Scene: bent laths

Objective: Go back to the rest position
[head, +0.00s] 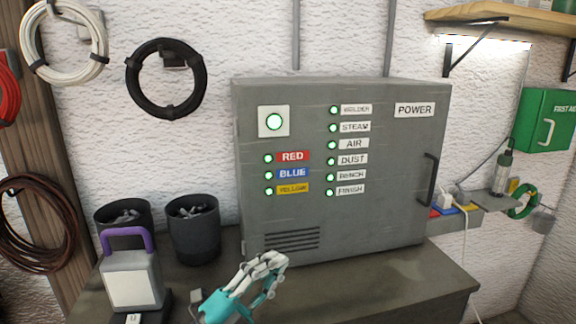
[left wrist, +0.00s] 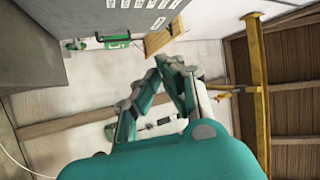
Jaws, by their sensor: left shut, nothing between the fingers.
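My left gripper (head: 272,265) is in front of the lower front of the grey power cabinet (head: 385,150), near the vent slots. Its fingers are shut with nothing between them. In the left wrist view the same gripper (left wrist: 170,68) shows with its fingertips close together, and the cabinet (left wrist: 55,30) fills the upper left. The cabinet door is closed, with a dark handle (head: 432,180) at its right. My right gripper does not show.
The cabinet stands on a dark bench (head: 425,280). A lamp-like box with a purple handle (head: 130,278) and two dark bins, one of them here (head: 193,235), stand to the left. A shelf (head: 510,18) and a green first aid box (head: 545,120) are at the right.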

